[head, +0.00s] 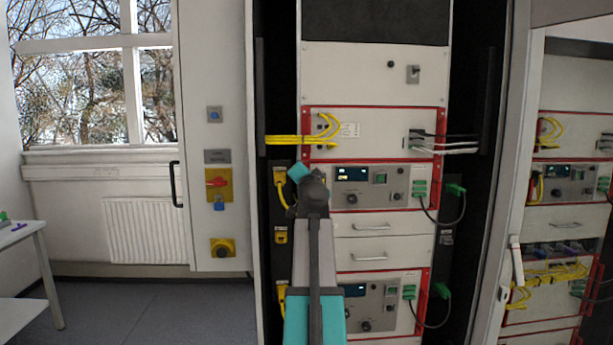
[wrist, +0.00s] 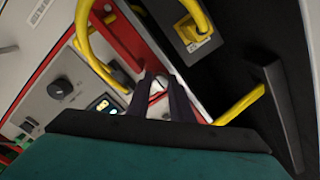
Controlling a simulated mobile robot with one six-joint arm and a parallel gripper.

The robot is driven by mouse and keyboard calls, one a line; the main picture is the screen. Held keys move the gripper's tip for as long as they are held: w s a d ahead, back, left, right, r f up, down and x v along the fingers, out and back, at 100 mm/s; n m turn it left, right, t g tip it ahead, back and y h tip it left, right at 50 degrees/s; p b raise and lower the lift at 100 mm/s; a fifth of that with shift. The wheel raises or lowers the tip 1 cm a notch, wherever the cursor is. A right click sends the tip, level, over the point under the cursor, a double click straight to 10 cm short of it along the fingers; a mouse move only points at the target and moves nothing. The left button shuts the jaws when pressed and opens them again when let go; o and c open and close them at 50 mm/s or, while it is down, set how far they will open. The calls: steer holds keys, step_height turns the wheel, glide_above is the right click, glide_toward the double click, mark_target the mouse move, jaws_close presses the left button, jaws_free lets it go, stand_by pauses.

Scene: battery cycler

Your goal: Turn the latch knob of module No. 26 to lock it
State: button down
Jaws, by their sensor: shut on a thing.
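My gripper shows in the wrist view (wrist: 160,85) with its two dark fingers close together at the left edge of a red-framed module. Between the fingertips is a small pale piece (wrist: 157,88), which I take to be the latch knob; the fingers hide most of it. In the head view my arm reaches up to the rack and covers the left edge of the module with a lit display (head: 366,172). My fingertips and the knob are hidden there. I cannot read the number 26 on any module, nor tell the knob's angle.
Yellow cables (head: 290,140) loop close above my gripper, and also in the wrist view (wrist: 90,45). A black handle-like bar (wrist: 283,112) stands at the right there. A dark upright with yellow connectors (head: 281,236) is left of the modules. Open floor (head: 170,310) lies at lower left.

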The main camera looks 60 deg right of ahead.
steer(key=shift+r, duration=0.15)
steer(key=c, duration=1.6)
jaws_free()
steer(key=shift+s, duration=0.1)
steer(key=shift+b+v, duration=1.7)
steer(key=shift+v, duration=5.2)
